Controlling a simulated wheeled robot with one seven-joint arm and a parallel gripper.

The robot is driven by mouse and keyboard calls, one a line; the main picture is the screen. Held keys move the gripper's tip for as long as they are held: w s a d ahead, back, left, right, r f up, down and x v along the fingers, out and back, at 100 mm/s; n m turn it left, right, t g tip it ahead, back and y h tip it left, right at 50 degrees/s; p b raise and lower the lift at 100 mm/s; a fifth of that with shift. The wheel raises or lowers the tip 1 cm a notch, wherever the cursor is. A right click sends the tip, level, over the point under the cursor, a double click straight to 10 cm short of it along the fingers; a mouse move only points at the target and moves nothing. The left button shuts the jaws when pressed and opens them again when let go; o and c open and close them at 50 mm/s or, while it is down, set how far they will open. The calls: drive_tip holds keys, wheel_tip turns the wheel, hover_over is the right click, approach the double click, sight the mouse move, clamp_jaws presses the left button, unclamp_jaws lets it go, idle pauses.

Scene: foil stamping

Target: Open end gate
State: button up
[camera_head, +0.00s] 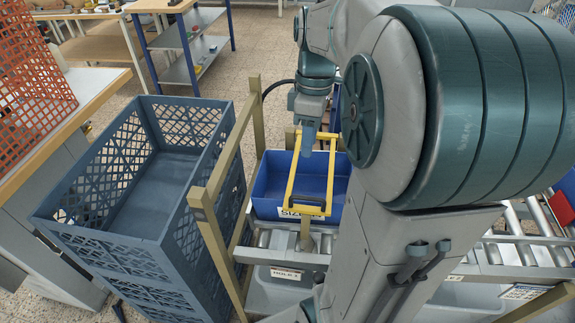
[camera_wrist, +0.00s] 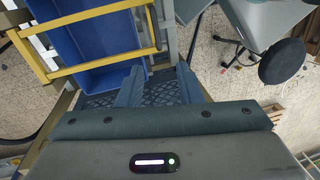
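The end gate looks like a yellow frame (camera_head: 291,182) with a dark handle (camera_head: 308,205) along its near bar. It stands at the end of the roller conveyor, in front of and over a blue bin (camera_head: 268,185). My gripper (camera_head: 307,150) points down at the far part of the yellow frame in the head view. In the wrist view the yellow frame (camera_wrist: 92,66) lies at the upper left, beside my gripper (camera_wrist: 160,76). Its two fingers are apart, with no object clearly held between them. Contact with the frame cannot be told.
A large grey-blue lattice crate (camera_head: 130,240) stands left of the conveyor, behind a tan rail (camera_head: 213,240). A bench with orange mesh (camera_head: 30,85) is further left. Conveyor rollers (camera_head: 520,250) run to the right. My arm hides much of the right side.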

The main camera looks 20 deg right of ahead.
drive_tip(key=shift+n, duration=0.5)
drive_tip(key=f, duration=0.4)
drive_tip(key=s+f, duration=0.1)
drive_tip(key=f, duration=0.9)
drive_tip(key=shift+s+a+f, duration=0.1)
drive_tip(key=shift+s+a, duration=0.05)
drive_tip(key=shift+s, duration=0.15)
clamp_jaws()
